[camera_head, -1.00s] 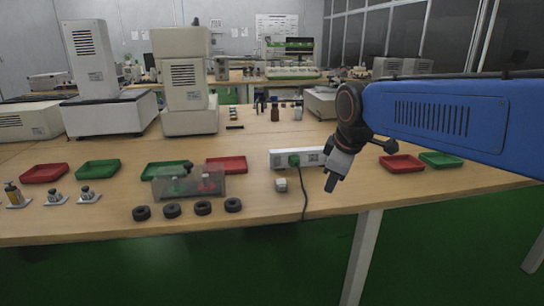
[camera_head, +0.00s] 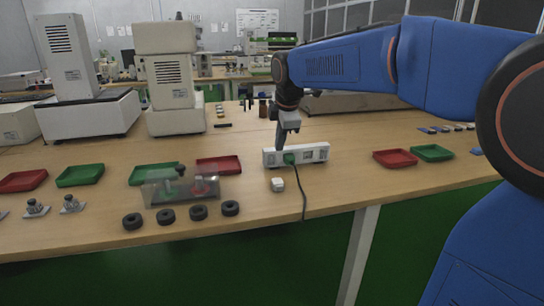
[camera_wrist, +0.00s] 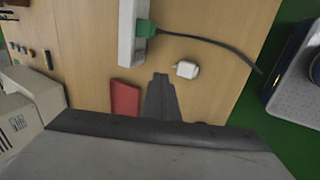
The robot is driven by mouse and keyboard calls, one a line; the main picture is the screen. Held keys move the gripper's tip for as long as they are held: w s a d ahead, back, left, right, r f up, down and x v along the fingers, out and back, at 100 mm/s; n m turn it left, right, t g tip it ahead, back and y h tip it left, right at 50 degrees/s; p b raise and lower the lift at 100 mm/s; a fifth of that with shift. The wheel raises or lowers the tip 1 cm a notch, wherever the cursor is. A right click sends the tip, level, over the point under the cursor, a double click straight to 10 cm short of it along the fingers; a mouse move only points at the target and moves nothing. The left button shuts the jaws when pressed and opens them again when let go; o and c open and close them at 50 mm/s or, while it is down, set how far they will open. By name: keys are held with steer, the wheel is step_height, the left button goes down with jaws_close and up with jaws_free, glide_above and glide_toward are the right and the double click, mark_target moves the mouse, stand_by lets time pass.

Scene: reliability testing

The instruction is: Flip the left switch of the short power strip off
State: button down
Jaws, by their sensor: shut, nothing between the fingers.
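A short white power strip (camera_head: 312,153) lies on the wooden table, with a green plug (camera_head: 289,158) in it and a dark cord running to the table's front edge. Its switches are too small to tell apart or read. In the wrist view the strip (camera_wrist: 127,50) is at the top, with the green plug (camera_wrist: 145,28) on its side. My gripper (camera_head: 281,146) is shut and empty, pointing down at the strip's left part in the head view. I cannot tell whether it touches. In the wrist view its shut fingers (camera_wrist: 160,78) appear below the strip's end, apart from it.
A small white block (camera_head: 278,184) lies in front of the strip. Red trays (camera_head: 219,165) and green trays stand to both sides. A clear box (camera_head: 178,189) and several black rings (camera_head: 198,212) are at the front left.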

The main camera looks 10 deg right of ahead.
mark_target(271, 159)
steer(key=x, duration=0.9)
steer(key=shift+f, duration=0.3)
steer(key=w, duration=0.3)
steer(key=shift+w+r, duration=0.1)
steer(key=shift+w, duration=0.55)
steer(key=shift+w+r, duration=0.1)
steer(key=shift+w, duration=0.2)
steer(key=shift+r, duration=0.1)
steer(key=shift+r, duration=0.7)
